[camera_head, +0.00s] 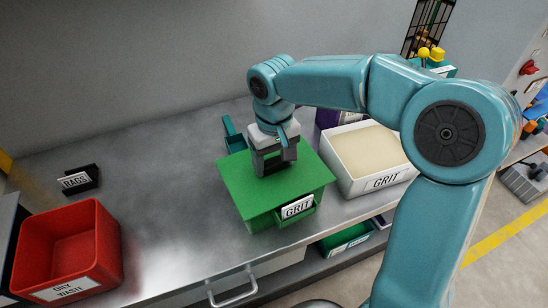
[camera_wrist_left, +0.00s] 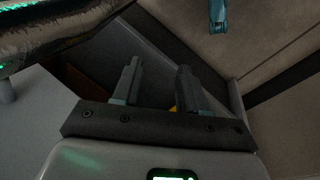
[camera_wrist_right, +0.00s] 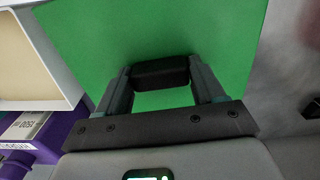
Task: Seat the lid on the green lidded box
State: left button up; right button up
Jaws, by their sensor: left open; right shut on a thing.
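The green lid (camera_head: 270,187) is a flat square plate with a dark handle. My right gripper (camera_head: 272,168) is shut on that handle (camera_wrist_right: 160,72) from above. The lid lies over the green box (camera_head: 262,222), whose front shows below it with a GRIT label (camera_head: 297,207). The lid looks turned a little relative to the box, and it hides the box's opening. I cannot tell whether it touches the rim. The lid fills much of the right wrist view (camera_wrist_right: 215,35). My left gripper (camera_wrist_left: 158,80) is open and empty, away from the box.
A white bin of grit (camera_head: 375,160) stands close right of the box, with a purple container (camera_head: 328,118) behind. A teal scoop (camera_head: 233,134) lies behind the lid. A red oily-waste bin (camera_head: 68,250) and RAGS holder (camera_head: 78,180) stand left. The bench between is clear.

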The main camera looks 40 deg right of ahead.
jog(key=shift+f, duration=0.35)
jog(key=o, duration=1.1)
notch_tip(320, 180, up, 16)
jog(key=shift+r+p, duration=0.15)
jog(key=shift+p, duration=0.75)
